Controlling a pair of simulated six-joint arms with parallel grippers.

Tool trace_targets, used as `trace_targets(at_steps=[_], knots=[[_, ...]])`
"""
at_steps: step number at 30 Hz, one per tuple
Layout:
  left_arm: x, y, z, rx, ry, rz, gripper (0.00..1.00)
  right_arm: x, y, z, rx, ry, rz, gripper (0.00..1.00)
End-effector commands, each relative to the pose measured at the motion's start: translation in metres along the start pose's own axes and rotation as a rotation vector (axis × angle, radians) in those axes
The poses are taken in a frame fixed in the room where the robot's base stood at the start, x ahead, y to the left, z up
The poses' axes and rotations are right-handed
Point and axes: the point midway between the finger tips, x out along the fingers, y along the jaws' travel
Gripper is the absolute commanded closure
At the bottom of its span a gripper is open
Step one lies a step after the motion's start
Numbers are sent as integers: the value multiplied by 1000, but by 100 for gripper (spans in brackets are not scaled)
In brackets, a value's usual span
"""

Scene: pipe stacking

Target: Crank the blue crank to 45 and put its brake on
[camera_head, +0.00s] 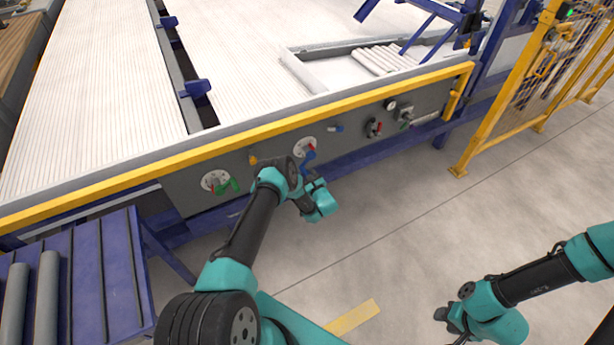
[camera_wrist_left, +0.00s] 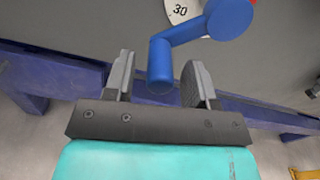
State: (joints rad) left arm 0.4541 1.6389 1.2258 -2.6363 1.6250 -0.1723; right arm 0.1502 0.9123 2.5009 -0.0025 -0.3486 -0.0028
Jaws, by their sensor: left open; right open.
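The blue crank (camera_head: 309,156) sits on a round white dial (camera_head: 302,143) on the grey panel. In the left wrist view the crank's arm (camera_wrist_left: 205,25) runs down-left to its handle (camera_wrist_left: 160,66), and a "30" shows on the dial (camera_wrist_left: 180,11). My left gripper (camera_wrist_left: 158,82) is open, with its fingers on either side of the handle and a gap to each. In the head view the left gripper (camera_head: 312,182) is just below the crank. A small blue lever (camera_head: 336,129) is up-right of the dial; I cannot tell its setting. My right gripper (camera_head: 455,322) is open and empty, low at right.
A green crank (camera_head: 228,186) and an orange lever (camera_head: 252,160) are on the panel to the left. Black knobs and a gauge (camera_head: 391,105) are to the right. A yellow rail (camera_head: 250,133) runs above the panel. A yellow fence (camera_head: 545,75) stands at right.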

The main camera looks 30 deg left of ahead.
Motion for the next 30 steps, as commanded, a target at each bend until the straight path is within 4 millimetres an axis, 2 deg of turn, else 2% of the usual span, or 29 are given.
trace_targets(at_steps=[9,25,30], knots=[[2,0,0,0,0,0,49,0,0,0,0,0,0,57],[2,0,0,0,0,0,100,0,0,0,0,0,0,57],[2,0,0,0,0,0,100,0,0,0,0,0,0,57]])
